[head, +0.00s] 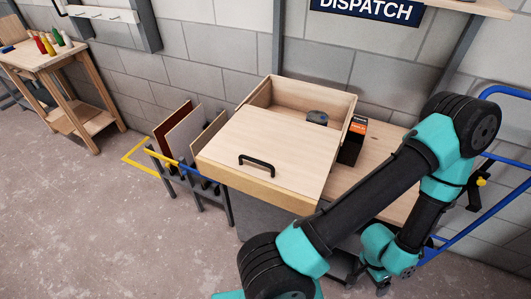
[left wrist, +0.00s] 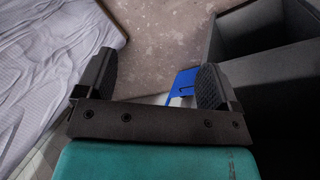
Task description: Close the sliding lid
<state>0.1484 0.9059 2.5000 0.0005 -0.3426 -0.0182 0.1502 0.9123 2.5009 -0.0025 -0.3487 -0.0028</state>
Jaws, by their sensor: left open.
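The sliding lid (head: 262,143) is a pale wooden panel with a black bar handle (head: 256,163). It covers the front part of a wooden box (head: 342,120). The back part of the box is open, and a dark round object (head: 317,118) shows inside. My left gripper (head: 370,283) is low at the right front of the box, apart from the lid and handle. It is small and partly hidden in the head view. In the left wrist view, its two dark fingers (left wrist: 153,72) stand wide apart with nothing between them. My right gripper is not in view.
A black and orange carton (head: 352,142) stands on the bench (head: 384,181) right of the box. Upright panels (head: 185,134) stand in a rack to the left. A blue rail (head: 490,205) is at right. My arm spans the bench's right side. Open floor (head: 90,220) lies left.

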